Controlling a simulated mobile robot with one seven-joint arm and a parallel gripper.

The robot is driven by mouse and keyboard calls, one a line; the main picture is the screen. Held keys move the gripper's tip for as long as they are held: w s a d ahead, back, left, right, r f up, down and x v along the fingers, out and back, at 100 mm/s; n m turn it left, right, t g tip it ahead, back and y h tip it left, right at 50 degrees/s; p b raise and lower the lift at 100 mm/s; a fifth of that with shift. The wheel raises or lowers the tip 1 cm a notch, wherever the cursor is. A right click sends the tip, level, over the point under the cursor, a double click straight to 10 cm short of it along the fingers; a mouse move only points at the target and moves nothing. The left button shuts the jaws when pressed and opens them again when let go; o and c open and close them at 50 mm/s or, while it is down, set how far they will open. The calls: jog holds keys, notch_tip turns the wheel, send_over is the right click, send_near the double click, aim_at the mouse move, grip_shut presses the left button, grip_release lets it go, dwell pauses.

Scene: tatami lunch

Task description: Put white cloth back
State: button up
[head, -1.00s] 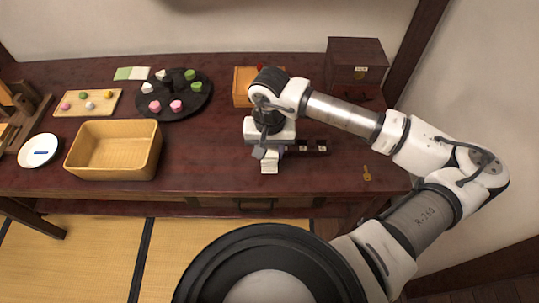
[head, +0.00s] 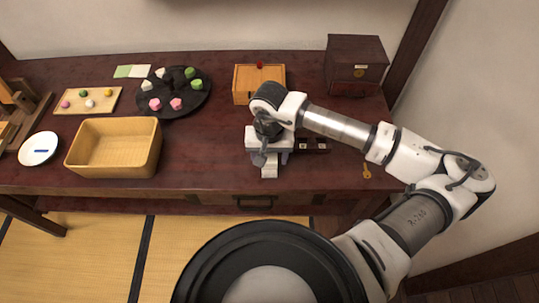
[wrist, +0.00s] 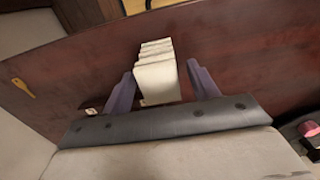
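The white cloth (wrist: 157,75) is a small folded stack in the middle of the wrist view. In the head view its pale end (head: 269,172) shows just in front of my gripper, near the table's front edge. My gripper (wrist: 163,88) is low over the table, with its two purple-grey fingers on either side of the cloth. A gap shows between the cloth and each finger, so the gripper is open around it. In the head view my gripper (head: 268,158) hides the rest of the cloth.
A dark compartment tray (head: 322,146) is partly hidden beside my gripper, with a key (head: 367,171) to its right. A wooden box (head: 238,88) and a dark chest (head: 345,62) stand behind. A basket (head: 112,173), a white plate (head: 35,158) and a black sweets plate (head: 168,111) are left.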

aim_at(269, 156)
jog(key=shift+r, duration=0.1)
jog(key=shift+r+p, duration=0.2)
jog(key=shift+p, duration=0.2)
jog(key=shift+r+b, duration=0.35)
notch_tip(269, 156, up, 11)
jog(key=b, duration=0.1)
jog(key=shift+b, duration=0.3)
